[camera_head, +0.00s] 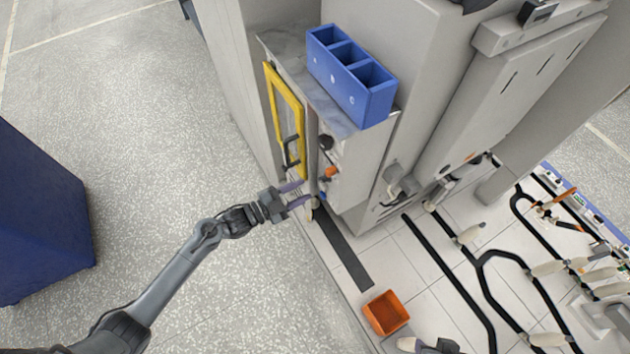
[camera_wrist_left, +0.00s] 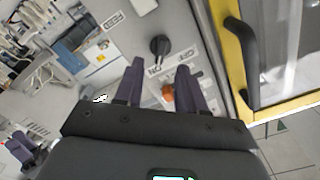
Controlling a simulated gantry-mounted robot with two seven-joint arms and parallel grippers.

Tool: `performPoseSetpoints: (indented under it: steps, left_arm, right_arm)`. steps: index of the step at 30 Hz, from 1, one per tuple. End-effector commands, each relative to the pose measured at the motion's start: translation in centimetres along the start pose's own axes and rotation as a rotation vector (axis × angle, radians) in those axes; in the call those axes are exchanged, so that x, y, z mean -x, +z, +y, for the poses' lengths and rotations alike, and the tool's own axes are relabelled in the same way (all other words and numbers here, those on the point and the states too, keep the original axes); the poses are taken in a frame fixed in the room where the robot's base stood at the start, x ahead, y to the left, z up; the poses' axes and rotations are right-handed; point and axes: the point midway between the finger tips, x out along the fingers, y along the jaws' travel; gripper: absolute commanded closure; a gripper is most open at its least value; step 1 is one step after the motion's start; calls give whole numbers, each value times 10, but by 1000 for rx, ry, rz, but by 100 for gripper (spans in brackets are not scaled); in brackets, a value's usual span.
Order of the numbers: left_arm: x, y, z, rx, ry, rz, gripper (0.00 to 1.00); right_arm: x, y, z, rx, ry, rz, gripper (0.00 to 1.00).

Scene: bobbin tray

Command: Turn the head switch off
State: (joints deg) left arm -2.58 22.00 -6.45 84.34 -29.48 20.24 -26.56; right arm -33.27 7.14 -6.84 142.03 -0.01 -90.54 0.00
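The control panel (camera_head: 352,160) is on the grey machine's side, below the blue bin. A black rotary switch (camera_wrist_left: 158,45) shows in the left wrist view, with ON and OFF labels beside it; I cannot read its setting surely. It looks like the upper dark knob (camera_head: 326,142) in the head view. An orange-red knob (camera_wrist_left: 168,92) shows between my left fingers in the wrist view, and on the panel in the head view (camera_head: 330,172). My left gripper (camera_head: 297,193) is open and empty, its purple fingers pointing toward the panel. My right gripper does not show clearly.
A yellow-framed door (camera_head: 287,120) with a black handle (camera_wrist_left: 242,62) is close beside my left gripper. A blue three-compartment bin (camera_head: 345,88) stands above the panel. An orange box (camera_head: 386,313) and several pale bobbins lie to the right.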

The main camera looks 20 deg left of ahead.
Motion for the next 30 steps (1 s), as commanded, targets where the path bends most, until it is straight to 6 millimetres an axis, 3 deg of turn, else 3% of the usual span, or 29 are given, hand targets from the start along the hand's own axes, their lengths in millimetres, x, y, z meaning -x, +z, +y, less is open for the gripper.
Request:
performPoseSetpoints:
  steps: [3,10,24,25,30]
  left_arm:
    - [-21,0,-1,0,-2,1,61]
    - [-48,0,0,0,0,0,61]
    - [-59,0,0,-1,1,-1,61]
    - [-59,0,0,-1,1,-1,62]
    - [-59,0,0,-1,1,-1,88]
  right_arm:
    - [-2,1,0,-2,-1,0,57]
    - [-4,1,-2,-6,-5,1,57]
    - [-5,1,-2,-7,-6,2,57]
    - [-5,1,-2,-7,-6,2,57]
    - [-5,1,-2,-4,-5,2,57]
